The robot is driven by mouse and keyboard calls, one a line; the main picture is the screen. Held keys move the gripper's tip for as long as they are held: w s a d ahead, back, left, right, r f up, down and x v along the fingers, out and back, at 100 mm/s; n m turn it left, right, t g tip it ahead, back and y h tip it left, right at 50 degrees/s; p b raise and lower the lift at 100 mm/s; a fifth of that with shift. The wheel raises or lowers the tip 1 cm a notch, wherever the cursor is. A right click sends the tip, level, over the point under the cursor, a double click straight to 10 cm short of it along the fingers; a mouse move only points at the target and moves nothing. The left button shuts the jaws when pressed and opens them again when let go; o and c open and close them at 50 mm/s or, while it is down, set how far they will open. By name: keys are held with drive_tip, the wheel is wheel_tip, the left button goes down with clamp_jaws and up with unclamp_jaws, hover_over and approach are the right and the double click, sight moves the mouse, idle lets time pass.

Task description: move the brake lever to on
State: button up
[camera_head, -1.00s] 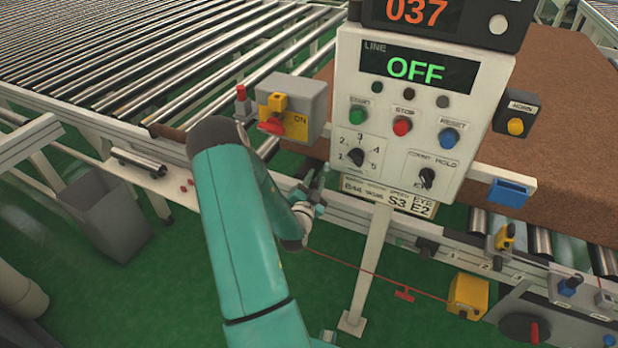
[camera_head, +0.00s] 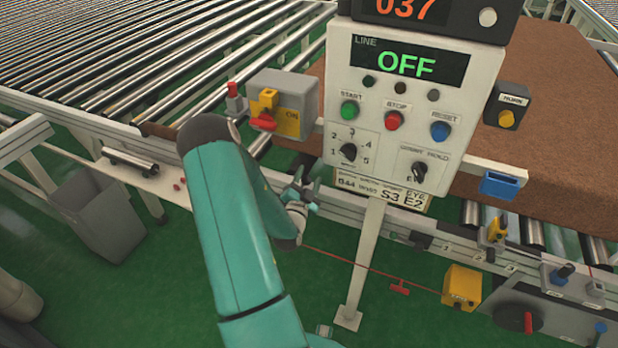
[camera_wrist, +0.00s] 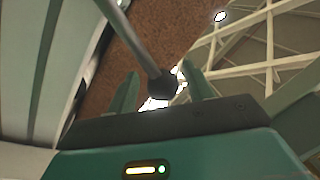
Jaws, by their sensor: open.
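No label reading brake is legible, so I cannot tell for sure which part is the brake lever. In the wrist view a grey rod with a dark knob (camera_wrist: 162,86) lies between or just beyond my two fingers, apart from them as far as I can see. My gripper (camera_head: 307,188) is open, low beside the left lower corner of the control panel (camera_head: 397,110); my forearm partly hides it. A grey box (camera_head: 285,95) left of the panel has a red handle (camera_head: 263,123) and a yellow plate reading ON. The panel display (camera_head: 407,65) reads OFF.
A brown mattress (camera_head: 560,90) lies on rollers behind the panel. A red cord with a red tag (camera_head: 399,289) runs to a yellow box (camera_head: 462,287). Green floor lies free below my gripper.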

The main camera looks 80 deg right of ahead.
drive_tip(key=a+f, duration=0.2)
drive_tip(key=a, duration=1.1)
drive_tip(key=shift+w, duration=0.2)
drive_tip(key=shift+w+d, duration=0.1)
